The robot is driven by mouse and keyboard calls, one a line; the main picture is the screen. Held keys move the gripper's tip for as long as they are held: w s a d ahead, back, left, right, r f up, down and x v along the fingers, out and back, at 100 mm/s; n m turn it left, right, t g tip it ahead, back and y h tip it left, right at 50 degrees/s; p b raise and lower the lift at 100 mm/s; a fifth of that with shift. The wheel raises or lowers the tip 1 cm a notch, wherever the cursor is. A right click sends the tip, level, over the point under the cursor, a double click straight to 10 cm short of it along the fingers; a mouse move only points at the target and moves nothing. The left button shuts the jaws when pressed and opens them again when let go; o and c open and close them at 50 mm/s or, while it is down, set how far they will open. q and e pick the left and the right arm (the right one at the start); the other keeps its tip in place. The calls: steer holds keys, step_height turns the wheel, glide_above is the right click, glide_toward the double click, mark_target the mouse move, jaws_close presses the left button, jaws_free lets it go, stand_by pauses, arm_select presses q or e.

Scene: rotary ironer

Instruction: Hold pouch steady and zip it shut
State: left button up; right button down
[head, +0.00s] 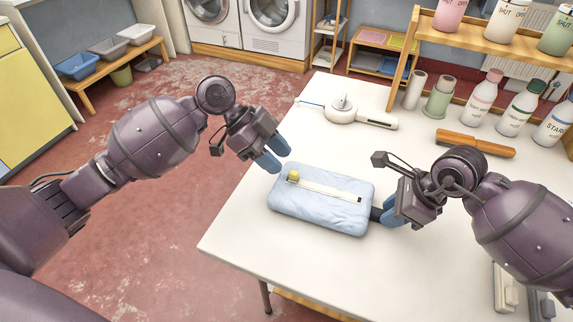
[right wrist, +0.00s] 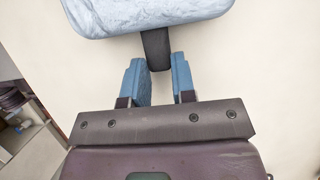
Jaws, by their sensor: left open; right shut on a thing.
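The light blue pouch (head: 318,216) lies flat on the white table, with a pale zip strip (head: 328,191) along its top. A yellow-green knob (head: 293,176) sits at the strip's left end; a small dark piece (head: 359,199) is at its right end. A dark tab (right wrist: 156,48) sticks out from the pouch's right edge. My right gripper (head: 390,212) is shut on this tab, its blue fingers either side of it in the right wrist view (right wrist: 157,78). My left gripper (head: 276,157) is open and empty, above and just left of the knob, apart from the pouch.
A white round device with a handle (head: 343,112) lies behind the pouch. Table around the pouch's front is clear.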

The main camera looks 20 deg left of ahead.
arm_select(q)
steer(key=v, duration=0.8)
arm_select(e)
steer(key=c, duration=0.9)
jaws_free()
steer(key=shift+o, duration=0.2)
